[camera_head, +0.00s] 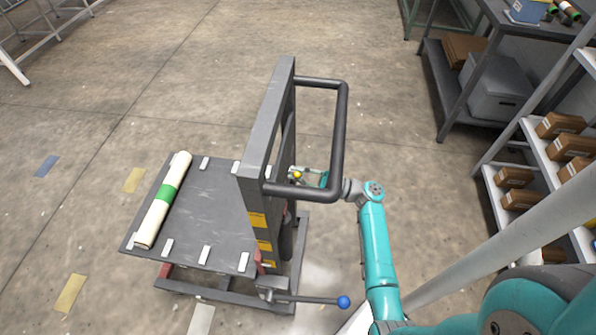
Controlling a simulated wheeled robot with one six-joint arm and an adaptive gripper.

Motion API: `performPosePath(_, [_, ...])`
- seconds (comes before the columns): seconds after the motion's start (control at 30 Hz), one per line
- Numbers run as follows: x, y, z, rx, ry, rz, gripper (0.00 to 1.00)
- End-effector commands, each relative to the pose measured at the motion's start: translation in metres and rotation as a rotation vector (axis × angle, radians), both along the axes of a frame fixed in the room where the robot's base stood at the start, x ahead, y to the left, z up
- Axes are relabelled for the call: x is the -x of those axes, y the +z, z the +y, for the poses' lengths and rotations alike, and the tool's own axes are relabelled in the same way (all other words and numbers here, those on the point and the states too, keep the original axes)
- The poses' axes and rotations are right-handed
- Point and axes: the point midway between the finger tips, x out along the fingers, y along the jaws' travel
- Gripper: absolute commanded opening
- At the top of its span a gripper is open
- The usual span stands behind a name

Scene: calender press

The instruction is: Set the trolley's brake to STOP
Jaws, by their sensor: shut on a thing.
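The trolley stands in the middle of the head view, with a dark grey upright mast (263,135) and a flat platform (212,207) to its left. My teal arm reaches in from the lower right, and its end passes behind the trolley's black tube handle (340,135). My gripper (302,177) is beside the mast, shut on a small yellow knob (297,175). The fingers are small and partly hidden by the handle. Another lever with a blue ball end (344,302) sticks out to the right at the trolley's base. Yellow labels (264,246) on the mast are too small to read.
A cream roll with a green band (163,200) lies on the platform. A grey workbench (487,55) and shelves with brown boxes (520,199) stand at the right. A pale slanted post (470,265) crosses the lower right. The floor left of the trolley is open.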

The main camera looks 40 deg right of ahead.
Motion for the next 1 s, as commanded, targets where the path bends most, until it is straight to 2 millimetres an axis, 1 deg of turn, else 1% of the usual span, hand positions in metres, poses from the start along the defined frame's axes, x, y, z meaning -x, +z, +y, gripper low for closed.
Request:
performPosePath(0.4, [0.0009, -0.0017, 0.0012, 0.009, 0.002, -0.005, 0.0])
performPosePath(0.43, [0.0009, -0.0017, 0.0012, 0.008, 0.002, -0.004, 0.14])
performPosePath(0.47, [0.0009, -0.0018, 0.0012, 0.008, 0.002, -0.004, 0.22])
performPosePath(0.5, [0.0009, -0.0017, 0.0012, 0.008, 0.002, -0.004, 0.32])
performPosePath(0.53, [0.0008, -0.0016, 0.001, 0.008, 0.002, -0.004, 0.38])
performPosePath(0.83, [0.001, -0.0011, 0.0003, 0.007, 0.0, -0.004, 0.38])
performPosePath(1.0, [0.0101, -0.0041, -0.0073, 0.007, -0.003, -0.004, 0.38])
